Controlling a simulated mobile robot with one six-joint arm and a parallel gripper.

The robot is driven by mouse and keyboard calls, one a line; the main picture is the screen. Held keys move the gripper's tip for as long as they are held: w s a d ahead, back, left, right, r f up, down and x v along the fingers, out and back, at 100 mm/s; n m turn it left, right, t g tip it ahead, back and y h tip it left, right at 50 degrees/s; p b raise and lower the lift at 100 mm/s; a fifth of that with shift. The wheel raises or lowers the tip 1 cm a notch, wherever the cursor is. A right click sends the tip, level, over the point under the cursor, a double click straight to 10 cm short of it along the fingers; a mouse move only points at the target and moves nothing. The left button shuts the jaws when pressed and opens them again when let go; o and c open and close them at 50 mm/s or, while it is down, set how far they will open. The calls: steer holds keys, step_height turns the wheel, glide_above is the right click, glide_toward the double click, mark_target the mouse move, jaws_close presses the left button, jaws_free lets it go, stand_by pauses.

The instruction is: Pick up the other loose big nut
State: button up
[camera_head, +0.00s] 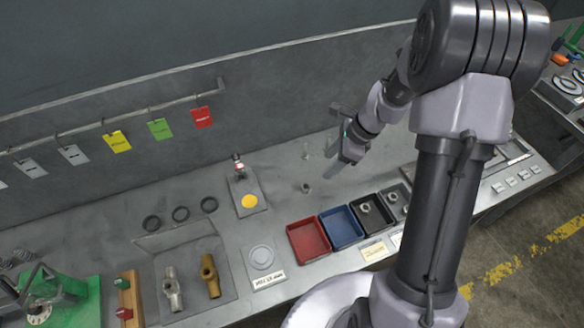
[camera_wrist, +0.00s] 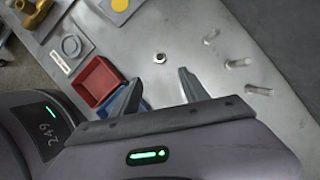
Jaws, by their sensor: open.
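A loose big nut (camera_head: 306,188) lies on the bare grey bench top, behind the red and blue trays. In the wrist view the nut (camera_wrist: 159,58) lies just beyond my fingertips, roughly in line with the gap between them. My gripper (camera_wrist: 159,79) is open and empty, with its fingers apart. In the head view my gripper (camera_head: 343,158) is right of and behind the nut, apart from it. Another nut (camera_head: 365,208) lies in the black tray (camera_head: 371,224), and one (camera_head: 391,198) shows in the grey tray at its right.
A red tray (camera_head: 308,241) and a blue tray (camera_head: 342,227) stand at the bench's front edge. Several bolt-like pieces, including one (camera_wrist: 238,63), stand or lie right of the nut in the wrist view. A yellow-dot plate (camera_head: 248,201) is left. Bench around the nut is clear.

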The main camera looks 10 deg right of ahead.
steer(key=b, duration=0.3)
glide_toward(305, 187)
step_height(305, 187, down, 3)
steer(key=shift+a, duration=0.15)
steer(key=b+x, duration=0.1)
steer(key=x, duration=0.2)
steer(key=b+x, duration=0.1)
steer(key=x, duration=0.1)
steer(key=shift+w+a+f+b, duration=0.2)
steer(key=shift+w+a+b, duration=0.1)
steer(key=shift+a, duration=0.2)
steer(key=shift+s+r, duration=0.1)
steer(key=shift+r, duration=0.1)
jaws_close()
